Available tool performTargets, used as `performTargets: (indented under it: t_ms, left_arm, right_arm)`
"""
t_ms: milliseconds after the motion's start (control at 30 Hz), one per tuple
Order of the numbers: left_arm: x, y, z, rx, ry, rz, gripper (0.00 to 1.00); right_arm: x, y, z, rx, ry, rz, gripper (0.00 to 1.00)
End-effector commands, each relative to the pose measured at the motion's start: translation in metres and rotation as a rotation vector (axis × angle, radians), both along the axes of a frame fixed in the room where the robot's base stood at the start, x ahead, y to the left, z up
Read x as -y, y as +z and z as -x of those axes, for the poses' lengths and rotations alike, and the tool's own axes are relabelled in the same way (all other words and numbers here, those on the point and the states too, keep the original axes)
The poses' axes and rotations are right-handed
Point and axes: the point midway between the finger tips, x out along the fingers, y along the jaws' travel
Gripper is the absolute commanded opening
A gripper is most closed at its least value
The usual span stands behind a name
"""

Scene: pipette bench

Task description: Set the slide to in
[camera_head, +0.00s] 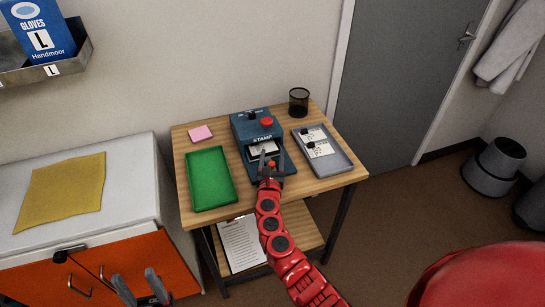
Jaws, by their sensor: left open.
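The blue stamp device (243,128), labelled STAMP, stands on the wooden table with a red button on top. Its slide (287,168) shows at the front, with a white card (262,149) lying in it; the slide appears to stick out toward the table's front edge. My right gripper (265,162) is over the front of the slide, partly hiding it. I cannot tell whether its fingers touch the slide or hold anything. My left gripper (138,287) is open and empty at the bottom left, in front of the orange cabinet, away from the device.
On the table (244,198) are a green tray (208,178), a grey tray (340,163) with white cards and dark items, a pink pad (200,133) and a black mesh cup (298,101). A white-topped cabinet (120,205) with a yellow cloth (60,192) stands left.

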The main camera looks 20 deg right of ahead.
Motion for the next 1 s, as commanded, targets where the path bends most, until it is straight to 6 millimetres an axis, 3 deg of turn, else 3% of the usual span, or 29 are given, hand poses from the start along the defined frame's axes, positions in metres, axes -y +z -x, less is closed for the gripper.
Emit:
performTargets:
  t_ms: [367,567,1000]
  left_arm:
    - [0.0,0.002,0.0,0.0,0.0,0.0,0.54]
    - [0.0,0.004,0.0,0.0,0.0,0.0,0.54]
    - [0.0,-0.005,0.0,0.0,0.0,0.0,0.54]
  right_arm:
    - [-0.004,0.001,0.009,0.002,0.003,0.003,0.61]
    - [-0.018,0.0,0.043,0.001,0.007,0.003,0.61]
    - [-0.053,-0.002,0.14,-0.002,0.004,0.002,0.61]
